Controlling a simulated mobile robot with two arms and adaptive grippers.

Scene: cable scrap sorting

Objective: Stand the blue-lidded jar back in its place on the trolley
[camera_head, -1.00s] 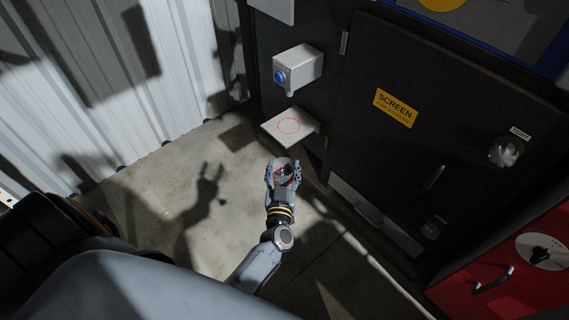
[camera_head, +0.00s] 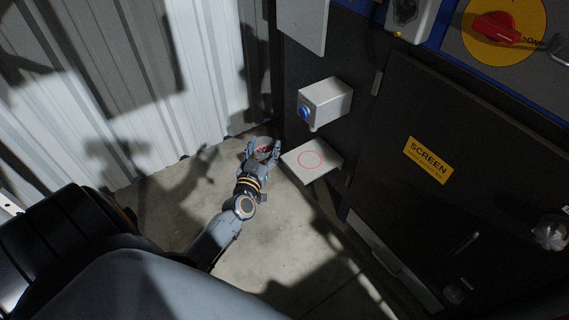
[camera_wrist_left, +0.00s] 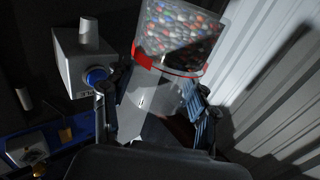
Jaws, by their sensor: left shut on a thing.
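My left gripper (camera_head: 263,148) is shut on a clear container (camera_wrist_left: 168,45) with a red band. In the left wrist view many small coloured bits show through its wall on one side of the band, and the other part looks clear. I see no blue lid on it. In the head view the gripper and container are left of a pale shelf (camera_head: 327,163) marked with a red ring, apart from it or near its edge; I cannot tell the gap. No blue-lidded jar and no trolley can be made out. My right gripper is not in view.
A grey box (camera_head: 326,102) with a blue button sticks out from the dark machine above the shelf. The dark panel (camera_head: 400,190) carries a yellow SCREEN label. A corrugated white wall (camera_head: 190,70) stands at the left. Bare concrete floor (camera_head: 275,250) lies below.

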